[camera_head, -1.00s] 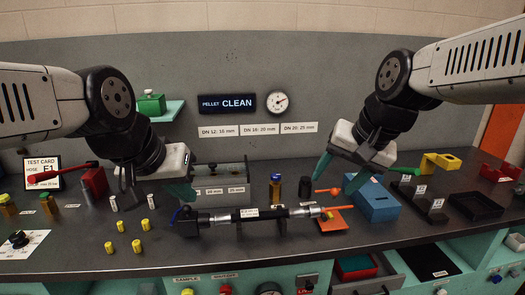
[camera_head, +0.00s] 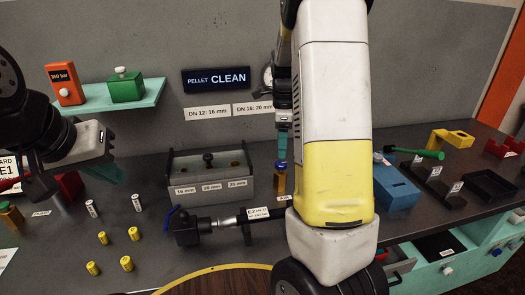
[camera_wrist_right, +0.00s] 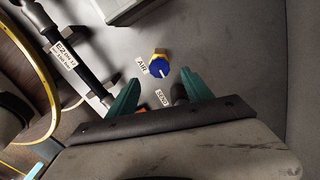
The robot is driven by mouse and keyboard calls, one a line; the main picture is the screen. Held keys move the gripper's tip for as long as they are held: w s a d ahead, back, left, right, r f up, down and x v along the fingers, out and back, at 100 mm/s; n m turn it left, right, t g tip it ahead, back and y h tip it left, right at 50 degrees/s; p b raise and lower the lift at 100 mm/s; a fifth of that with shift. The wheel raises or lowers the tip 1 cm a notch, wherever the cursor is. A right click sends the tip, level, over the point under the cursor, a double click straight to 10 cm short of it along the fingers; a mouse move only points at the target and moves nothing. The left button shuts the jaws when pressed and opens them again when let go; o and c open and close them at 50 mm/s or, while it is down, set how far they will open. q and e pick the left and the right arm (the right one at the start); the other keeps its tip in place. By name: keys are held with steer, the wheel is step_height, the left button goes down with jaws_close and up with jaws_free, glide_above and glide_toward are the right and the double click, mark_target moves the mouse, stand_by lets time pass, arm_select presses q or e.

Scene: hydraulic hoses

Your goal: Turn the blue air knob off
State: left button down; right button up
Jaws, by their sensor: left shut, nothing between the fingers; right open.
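The blue air knob (camera_head: 281,165) sits on a brass valve body on the bench, behind the black hose. In the right wrist view the knob (camera_wrist_right: 161,73) shows from above with a white pointer line, beside a label reading AIR (camera_wrist_right: 141,66). My right gripper (camera_wrist_right: 158,78) is open, its two teal fingers spread on either side of the knob in that view. In the head view my right gripper (camera_head: 283,138) points down above the knob, partly hidden by my arm. I cannot tell if it touches. My left gripper (camera_head: 116,176) is shut and empty at the left.
The hose labelled E2 (camera_head: 258,213) lies across the bench, partly behind my right arm. A grey box with size labels (camera_head: 211,175) stands left of the knob. A blue box (camera_head: 396,187) stands to the right. Several yellow pellets (camera_head: 102,238) lie at the left.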

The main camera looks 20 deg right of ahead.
mark_target(281, 163)
step_height(281, 163, down, 6)
stand_by(0.4)
jaws_close()
